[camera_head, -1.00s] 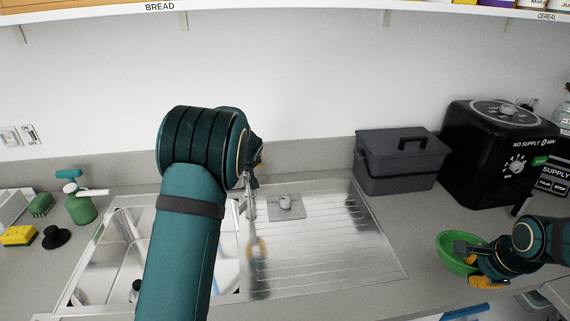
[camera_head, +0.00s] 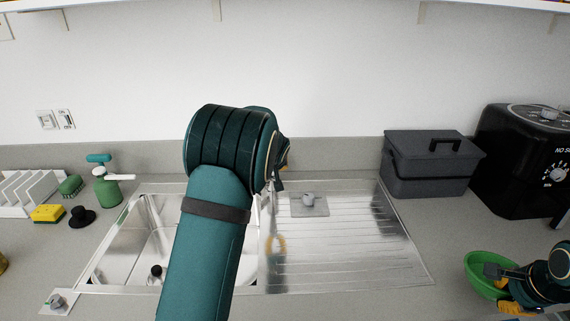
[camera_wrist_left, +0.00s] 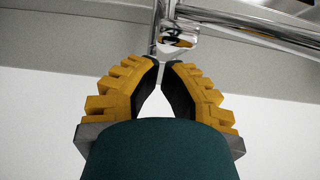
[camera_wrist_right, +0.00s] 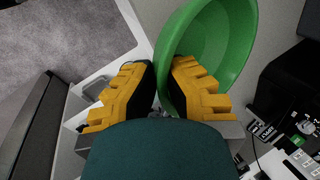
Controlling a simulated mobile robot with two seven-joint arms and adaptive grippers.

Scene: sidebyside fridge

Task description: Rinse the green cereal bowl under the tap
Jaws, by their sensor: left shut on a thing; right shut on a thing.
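The green cereal bowl (camera_head: 480,264) is at the right edge of the head view, over the counter right of the drainboard. My right gripper (camera_head: 492,271) is shut on its rim; the right wrist view shows the green wall (camera_wrist_right: 222,45) at the fingertips. My left gripper (camera_wrist_left: 165,65) has its fingertips together on a thin chrome part of the tap (camera_wrist_left: 180,42), seemingly its lever. In the head view my left arm hides most of the tap and that gripper. The steel sink (camera_head: 130,245) lies left of and behind this arm. I cannot see any water running.
A ribbed drainboard (camera_head: 350,250) with a small grey plug-like piece (camera_head: 308,199) is right of the basin. A dark grey lidded box (camera_head: 425,175) and a black appliance (camera_head: 520,165) stand behind. A spray bottle (camera_head: 106,188), brush (camera_head: 70,185) and sponge (camera_head: 47,213) are at left.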

